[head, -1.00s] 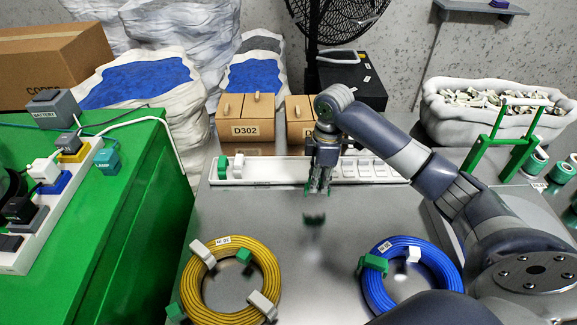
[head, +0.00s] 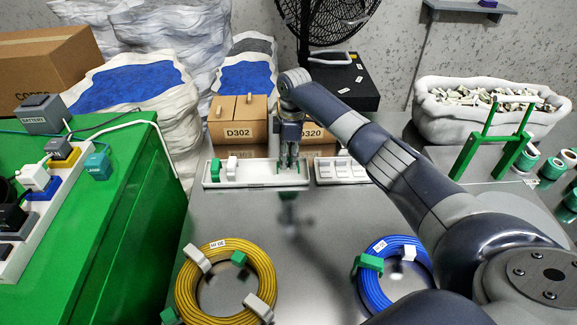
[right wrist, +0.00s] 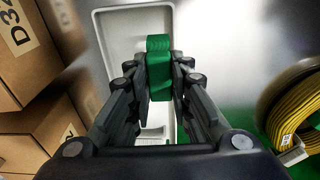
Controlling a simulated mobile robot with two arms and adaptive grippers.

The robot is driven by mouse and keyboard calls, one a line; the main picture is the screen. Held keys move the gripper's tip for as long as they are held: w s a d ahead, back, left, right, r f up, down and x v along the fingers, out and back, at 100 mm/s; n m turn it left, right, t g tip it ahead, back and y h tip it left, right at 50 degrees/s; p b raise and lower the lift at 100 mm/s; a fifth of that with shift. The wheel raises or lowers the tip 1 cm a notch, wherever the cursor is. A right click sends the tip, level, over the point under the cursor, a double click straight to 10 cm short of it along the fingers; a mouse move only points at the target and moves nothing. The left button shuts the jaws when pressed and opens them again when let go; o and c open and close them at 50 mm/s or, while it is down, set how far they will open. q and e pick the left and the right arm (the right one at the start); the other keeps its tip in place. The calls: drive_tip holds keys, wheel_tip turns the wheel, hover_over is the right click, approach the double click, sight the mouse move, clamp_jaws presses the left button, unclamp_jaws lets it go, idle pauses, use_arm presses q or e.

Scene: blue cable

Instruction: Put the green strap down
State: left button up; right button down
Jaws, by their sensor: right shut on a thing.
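My right gripper (head: 289,162) points down over the right end of the left white tray (head: 262,181). It is shut on a green strap (right wrist: 159,70), which shows between its fingers in the right wrist view. In the head view the held strap is small and mostly hidden by the fingers; I cannot tell whether it touches the tray. Another green strap (head: 215,170) and a white strap (head: 231,168) stand at the tray's left end. The blue cable coil (head: 373,291) lies at the right front, with a green strap (head: 369,263) and a white one (head: 408,253) on it. My left gripper is out of view.
A yellow cable coil (head: 184,293) with several straps lies at the left front; it also shows in the right wrist view (right wrist: 288,115). Cardboard boxes (head: 239,131) stand behind the trays. A second white tray (head: 341,180) and a green stand (head: 495,140) are to the right. The mid-table is clear.

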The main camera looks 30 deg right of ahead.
sight(288, 166)
drive_tip(key=shift+f, duration=1.75)
drive_tip(key=shift+f, duration=0.15)
drive_tip(key=c, duration=1.5)
unclamp_jaws()
drive_tip(key=shift+o, duration=0.2)
drive_tip(key=r, duration=1.2)
drive_tip(key=shift+s+d+r, duration=0.15)
drive_tip(key=shift+s+d, duration=0.05)
drive_tip(key=shift+d, duration=0.15)
